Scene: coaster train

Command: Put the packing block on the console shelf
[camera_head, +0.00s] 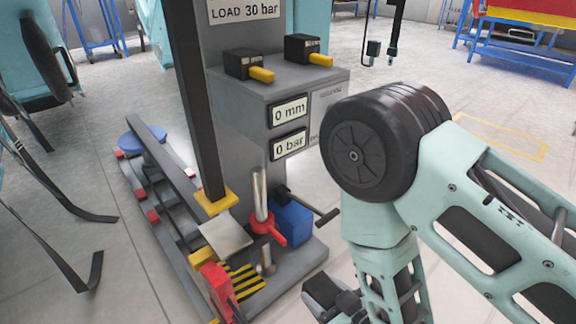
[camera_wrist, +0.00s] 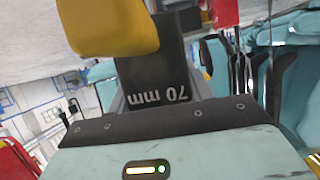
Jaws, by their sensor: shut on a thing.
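The packing block in my gripper (camera_wrist: 160,80) is a black block (camera_wrist: 172,55) marked "70 mm", with a yellow handle part (camera_wrist: 105,25). It fills the space between the jaws in the wrist view. In the head view dark parts at the arm's end show low, right of the console base; I cannot tell block from gripper there. The console shelf (camera_head: 295,82) is the grey top of the cabinet, higher and farther left. A black block (camera_head: 245,63) and another black block (camera_head: 302,48), both with yellow handles, stand on it.
The cabinet front has "0 mm" (camera_head: 289,111) and "0 bar" (camera_head: 290,143) displays. A dark post (camera_head: 195,110) rises left of the shelf. A red-collared metal lever (camera_head: 262,205) and a blue box (camera_head: 291,222) stand at the base. My arm covers the right side.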

